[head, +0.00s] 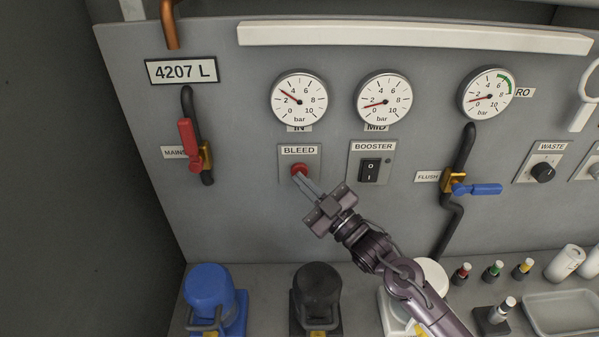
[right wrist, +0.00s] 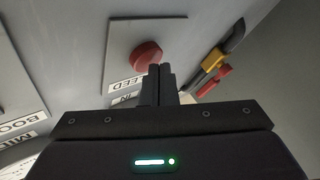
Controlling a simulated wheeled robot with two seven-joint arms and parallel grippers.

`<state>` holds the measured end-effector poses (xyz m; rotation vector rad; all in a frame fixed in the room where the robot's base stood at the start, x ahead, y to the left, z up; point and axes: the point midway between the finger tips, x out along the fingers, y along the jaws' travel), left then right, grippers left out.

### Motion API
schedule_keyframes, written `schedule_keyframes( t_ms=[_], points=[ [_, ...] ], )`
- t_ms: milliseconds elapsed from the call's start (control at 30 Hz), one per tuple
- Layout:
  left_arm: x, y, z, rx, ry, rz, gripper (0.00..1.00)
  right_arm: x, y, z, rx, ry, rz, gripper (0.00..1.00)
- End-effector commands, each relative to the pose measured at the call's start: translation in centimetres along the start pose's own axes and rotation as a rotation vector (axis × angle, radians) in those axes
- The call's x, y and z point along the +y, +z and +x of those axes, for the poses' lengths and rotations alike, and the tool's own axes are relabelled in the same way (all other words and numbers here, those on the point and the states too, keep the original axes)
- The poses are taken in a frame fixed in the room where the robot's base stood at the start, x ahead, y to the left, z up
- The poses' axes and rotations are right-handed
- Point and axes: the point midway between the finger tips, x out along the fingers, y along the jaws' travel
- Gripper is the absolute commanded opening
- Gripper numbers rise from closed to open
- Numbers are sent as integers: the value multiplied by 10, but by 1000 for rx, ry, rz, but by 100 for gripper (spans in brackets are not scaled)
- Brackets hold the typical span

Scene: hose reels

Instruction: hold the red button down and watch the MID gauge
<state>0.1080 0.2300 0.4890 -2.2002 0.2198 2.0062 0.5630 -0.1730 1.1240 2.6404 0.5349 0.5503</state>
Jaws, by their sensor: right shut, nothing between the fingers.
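The red button (head: 299,170) sits on the BLEED plate (head: 300,150) on the grey panel. My right gripper (head: 303,177) is shut and empty, its fingertips at the button's lower right edge in the head view. In the right wrist view the closed fingers (right wrist: 160,72) overlap the rim of the red button (right wrist: 147,54). I cannot tell whether they touch it or whether it is pressed in. The MID gauge (head: 384,98) is up and right of the button; its needle points left, between 0 and 2 bar. Its MID label is partly hidden. My left gripper is out of view.
The IN gauge (head: 299,98) reads about 3 bar. A BOOSTER switch (head: 369,170) is right of the button. A red-handled valve (head: 190,145) is left, a blue-handled FLUSH valve (head: 477,189) right. Blue (head: 209,289) and black (head: 317,288) capped units stand below.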

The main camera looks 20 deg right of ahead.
Motion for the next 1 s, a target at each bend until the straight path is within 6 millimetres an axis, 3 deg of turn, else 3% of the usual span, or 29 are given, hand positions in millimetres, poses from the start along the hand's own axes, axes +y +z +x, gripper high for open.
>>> schedule_keyframes(
  t_ms=[1000],
  points=[
    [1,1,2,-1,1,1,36,5,5,6,-1,1,0,0]
  ],
)
